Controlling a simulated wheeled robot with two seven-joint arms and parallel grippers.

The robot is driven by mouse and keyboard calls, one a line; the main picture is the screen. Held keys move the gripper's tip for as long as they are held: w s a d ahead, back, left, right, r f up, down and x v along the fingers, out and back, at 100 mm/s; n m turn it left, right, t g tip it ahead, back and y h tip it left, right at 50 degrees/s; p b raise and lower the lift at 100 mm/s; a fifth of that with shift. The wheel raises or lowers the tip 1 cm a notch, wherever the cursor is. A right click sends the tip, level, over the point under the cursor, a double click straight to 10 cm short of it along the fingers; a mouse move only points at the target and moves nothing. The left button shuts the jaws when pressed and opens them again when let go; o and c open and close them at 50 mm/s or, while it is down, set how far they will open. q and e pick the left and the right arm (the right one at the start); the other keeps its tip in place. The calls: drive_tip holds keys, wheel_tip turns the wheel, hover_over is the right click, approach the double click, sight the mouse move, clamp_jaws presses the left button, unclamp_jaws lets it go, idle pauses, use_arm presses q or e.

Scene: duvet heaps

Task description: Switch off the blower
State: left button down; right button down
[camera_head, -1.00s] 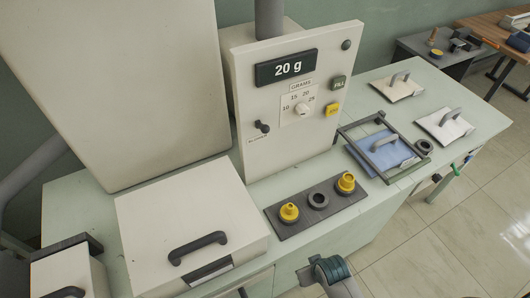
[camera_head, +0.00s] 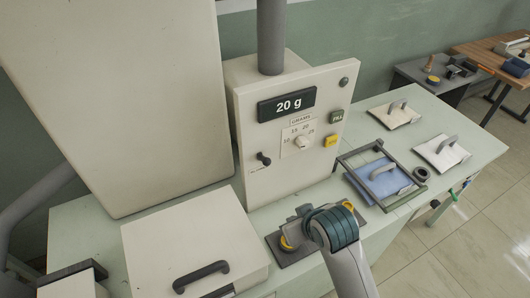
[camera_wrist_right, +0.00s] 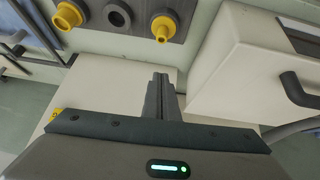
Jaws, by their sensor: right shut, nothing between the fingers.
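The dosing machine's cream front panel (camera_head: 292,180) carries a display reading 20 g. The blower switch (camera_head: 263,159) is a small black lever at the panel's lower left, above a small label. My right gripper (camera_head: 301,211) is in front of the panel's lower part, to the right of and below the switch, apart from it. Its fingers show shut and empty in the right wrist view (camera_wrist_right: 160,80), pointing toward the cream panel. The switch is not visible in the wrist view. My left gripper is out of view.
A dark strip (camera_wrist_right: 118,18) with yellow nozzles and a grey ring lies below the panel, partly behind my right arm. A cream box (camera_head: 195,240) with a black handle stands left. A blue item under a frame (camera_head: 375,178) lies right. The panel also has a dial and buttons.

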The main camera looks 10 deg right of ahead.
drive_tip(key=w+a+r+n+t, duration=0.1)
drive_tip(key=w+a+r, duration=0.2)
drive_tip(key=r, duration=0.8)
drive_tip(key=w+a+r+n+t+y+p, duration=0.1)
drive_tip(key=w+a+r+t, duration=0.1)
drive_tip(key=r, duration=1)
drive_tip(key=shift+w+a+n, duration=0.3)
drive_tip(key=shift+w+a, duration=0.1)
drive_tip(key=shift+w, duration=0.1)
drive_tip(key=shift+w+f, duration=0.1)
hover_over(265, 162)
drive_tip(key=w+a, duration=0.1)
wheel_tip(265, 162, down, 6)
drive_tip(key=shift+a+r, duration=0.15)
drive_tip(key=shift+s+d+f+p, duration=0.15)
drive_tip(key=shift+f+p, duration=0.1)
drive_tip(key=shift+f, duration=0.25)
drive_tip(key=shift+d+f+p, duration=0.15)
drive_tip(key=shift+f+p, duration=0.05)
drive_tip(key=shift+f, duration=0.3)
drive_tip(key=shift+s+d+f+p, duration=0.15)
drive_tip(key=shift+s+d+f, duration=0.05)
drive_tip(key=shift+f, duration=0.2)
drive_tip(key=shift+s+d+f+p, duration=0.15)
drive_tip(key=shift+d+f, duration=0.05)
drive_tip(key=shift+f, duration=0.3)
